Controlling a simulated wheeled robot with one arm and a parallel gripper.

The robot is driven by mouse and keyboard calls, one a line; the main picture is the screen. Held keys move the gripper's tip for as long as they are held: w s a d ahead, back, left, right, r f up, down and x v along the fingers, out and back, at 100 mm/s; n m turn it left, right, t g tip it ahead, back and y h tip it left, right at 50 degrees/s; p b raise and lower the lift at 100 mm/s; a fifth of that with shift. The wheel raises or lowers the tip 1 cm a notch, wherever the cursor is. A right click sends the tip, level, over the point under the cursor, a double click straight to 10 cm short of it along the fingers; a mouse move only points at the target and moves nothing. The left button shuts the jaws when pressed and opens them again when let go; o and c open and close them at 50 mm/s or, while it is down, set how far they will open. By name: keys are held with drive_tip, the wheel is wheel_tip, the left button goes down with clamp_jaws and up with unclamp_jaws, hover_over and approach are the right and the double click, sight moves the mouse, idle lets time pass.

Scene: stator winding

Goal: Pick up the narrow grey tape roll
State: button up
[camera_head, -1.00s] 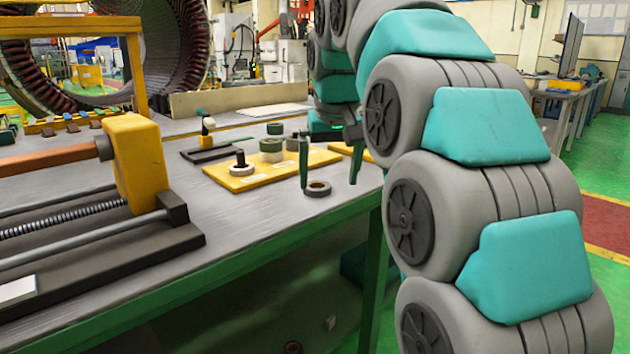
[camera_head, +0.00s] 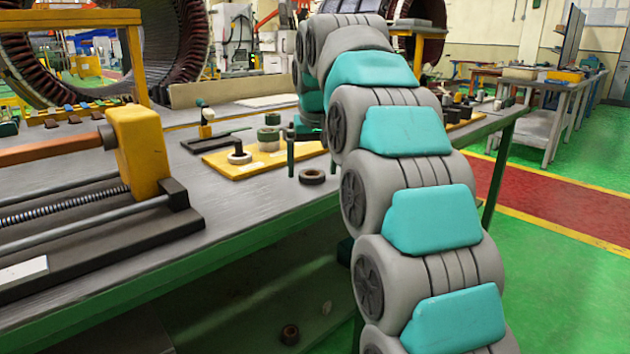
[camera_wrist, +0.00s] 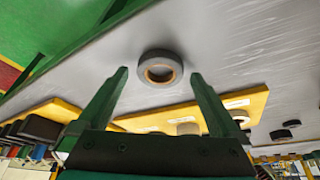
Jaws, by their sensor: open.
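The narrow grey tape roll (camera_head: 312,181) lies flat on the bench near its front edge, in front of the yellow board. It shows as a dark grey ring with a tan core in the wrist view (camera_wrist: 160,54). My gripper (camera_wrist: 158,74) is open, its two green fingers spread to either side of the roll in that picture. The roll appears at and slightly beyond the fingertips, not gripped.
A winding fixture with a yellow block (camera_head: 138,150) stands at left.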

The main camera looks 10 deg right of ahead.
drive_tip(key=shift+f, duration=0.25)
drive_tip(key=shift+w, duration=0.1)
drive_tip(key=c, duration=1.3)
drive_tip(key=shift+r, duration=0.2)
